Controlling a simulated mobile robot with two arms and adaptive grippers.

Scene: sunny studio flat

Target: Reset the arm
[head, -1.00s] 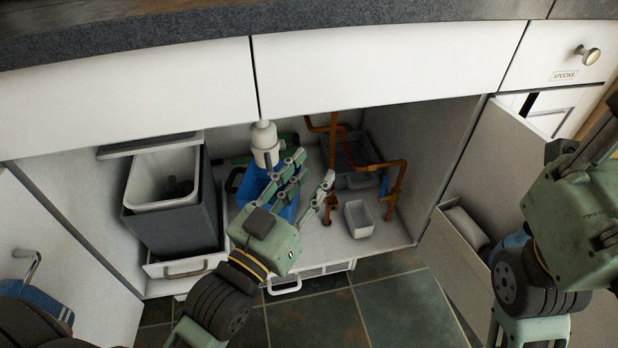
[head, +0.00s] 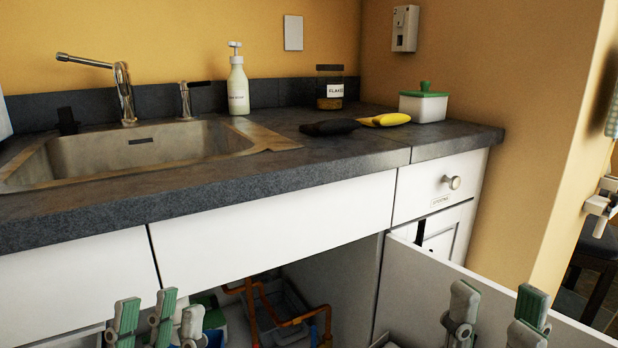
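My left gripper (head: 160,318) shows at the bottom left of the head view, in front of the open cabinet under the sink. Its grey-green fingers point up and stand apart, with nothing between them. My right gripper (head: 497,318) shows at the bottom right, in front of the open white cabinet door (head: 440,285). Its fingers also point up, spread wide and empty. The palms and most of both arms are below the picture edge.
The dark countertop (head: 330,165) carries a soap bottle (head: 238,88), a jar (head: 329,90), bananas (head: 388,119) and a white box with a green lid (head: 423,105). The sink (head: 140,150) is at left. Orange pipes (head: 252,305) show inside the cabinet.

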